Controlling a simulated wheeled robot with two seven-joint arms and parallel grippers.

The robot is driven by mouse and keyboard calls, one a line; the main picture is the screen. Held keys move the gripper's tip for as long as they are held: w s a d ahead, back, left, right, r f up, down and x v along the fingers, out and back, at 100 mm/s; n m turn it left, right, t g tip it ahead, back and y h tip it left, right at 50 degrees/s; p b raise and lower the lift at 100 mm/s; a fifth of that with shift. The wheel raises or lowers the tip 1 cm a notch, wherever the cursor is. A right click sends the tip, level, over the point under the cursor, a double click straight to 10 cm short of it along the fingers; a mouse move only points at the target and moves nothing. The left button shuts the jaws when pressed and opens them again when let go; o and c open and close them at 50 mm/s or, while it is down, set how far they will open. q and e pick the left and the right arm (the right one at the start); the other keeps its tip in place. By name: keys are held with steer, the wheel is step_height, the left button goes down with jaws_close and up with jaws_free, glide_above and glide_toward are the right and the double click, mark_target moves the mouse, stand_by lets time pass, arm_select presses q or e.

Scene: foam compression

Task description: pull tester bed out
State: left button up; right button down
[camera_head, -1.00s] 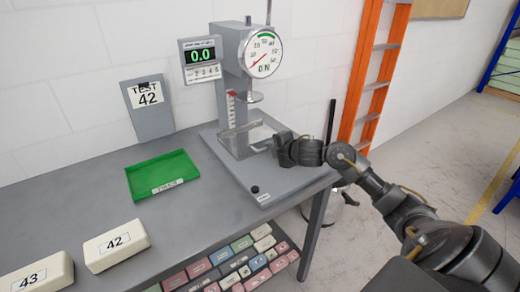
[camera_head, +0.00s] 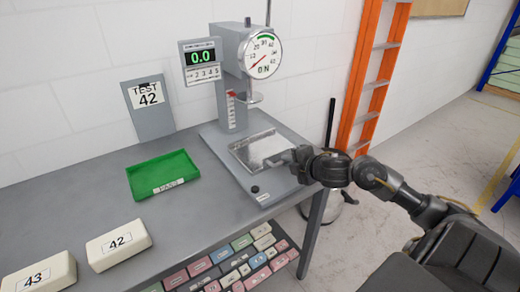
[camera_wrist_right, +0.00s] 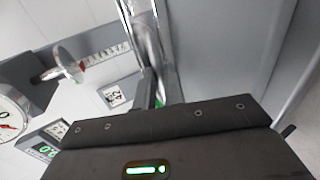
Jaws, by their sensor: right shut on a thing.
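The tester (camera_head: 232,85) stands on the bench with its round dial and a display reading 0.0. Its bed (camera_head: 262,147), a shiny metal plate, lies on the tester's grey base (camera_head: 225,157), forward of the column and the round press plate (camera_head: 252,98). My right gripper (camera_head: 297,158) is at the bed's right front side, shut on the bed's edge or handle; the exact grip is partly hidden. In the right wrist view the fingers (camera_wrist_right: 160,92) meet the shiny bed part (camera_wrist_right: 145,40). My left gripper is not in view.
A green tray (camera_head: 162,177) is left of the tester. White blocks marked 42 (camera_head: 118,245) and 43 (camera_head: 40,278) lie at the front left. A TEST 42 sign (camera_head: 149,103) stands behind. Several coloured blocks (camera_head: 235,265) sit below the bench's front edge.

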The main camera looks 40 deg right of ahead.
steer(key=shift+s+a+f, duration=0.1)
steer(key=shift+s, duration=4.1)
steer(key=c, duration=1.8)
jaws_free()
steer(key=shift+s, duration=0.1)
steer(key=shift+c, duration=0.2)
steer(key=o, duration=0.5)
steer(key=p+v, duration=0.2)
steer(key=v, duration=0.1)
steer(key=p+v, duration=0.2)
steer(key=shift+s+r, duration=0.2)
steer(key=shift+r, duration=0.3)
